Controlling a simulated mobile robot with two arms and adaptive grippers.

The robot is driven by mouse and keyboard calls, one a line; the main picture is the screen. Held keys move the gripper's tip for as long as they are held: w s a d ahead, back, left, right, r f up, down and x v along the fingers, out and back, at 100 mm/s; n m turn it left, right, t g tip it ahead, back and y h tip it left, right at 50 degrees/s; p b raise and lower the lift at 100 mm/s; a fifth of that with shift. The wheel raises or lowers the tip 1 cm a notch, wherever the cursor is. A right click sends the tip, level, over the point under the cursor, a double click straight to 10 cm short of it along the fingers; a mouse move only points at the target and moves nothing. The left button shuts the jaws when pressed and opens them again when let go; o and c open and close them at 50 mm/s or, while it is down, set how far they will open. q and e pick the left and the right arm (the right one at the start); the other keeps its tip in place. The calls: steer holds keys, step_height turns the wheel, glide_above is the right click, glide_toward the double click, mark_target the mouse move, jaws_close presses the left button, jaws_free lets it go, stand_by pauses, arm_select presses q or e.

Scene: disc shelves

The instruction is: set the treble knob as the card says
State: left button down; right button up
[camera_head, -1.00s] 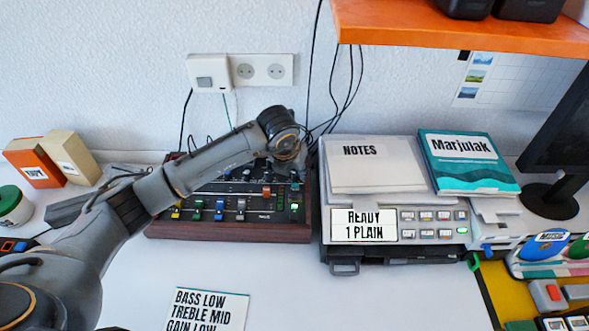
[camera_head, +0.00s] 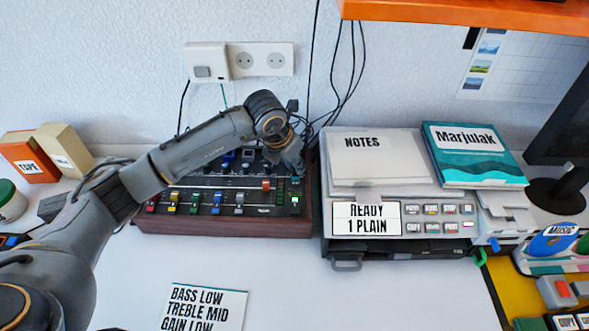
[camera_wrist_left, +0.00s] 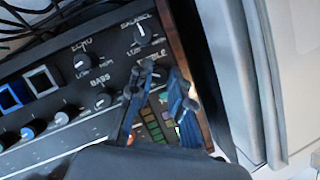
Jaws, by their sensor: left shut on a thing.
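The mixer (camera_head: 240,228) is a dark panel with a wooden frame, against the wall, with coloured faders along its front. My left gripper (camera_head: 290,158) is over its right rear part. In the left wrist view, my left gripper (camera_wrist_left: 158,95) has its blue fingers down at the panel, shut on the treble knob (camera_wrist_left: 158,73). The fingers partly cover the knob and its label, so its pointer is hard to read. The bass knob (camera_wrist_left: 100,101) and balance knob (camera_wrist_left: 142,34) are nearby. The card (camera_head: 205,308) reads "BASS LOW, TREBLE MID, GAIN LOW". My right gripper is not in view.
A printer (camera_head: 365,245) reading "READY 1 PLAIN" stands close right of the mixer, with notes (camera_head: 375,160) and a teal book (camera_head: 470,155) on top. An orange shelf (camera_head: 460,15) overhangs at upper right. The white table front is mostly clear.

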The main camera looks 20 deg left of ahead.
arm_select(q)
steer(key=shift+m+h, duration=0.3)
steer(key=shift+m, duration=0.3)
steer(key=c, duration=1.5)
jaws_free()
steer(key=v, duration=1.2)
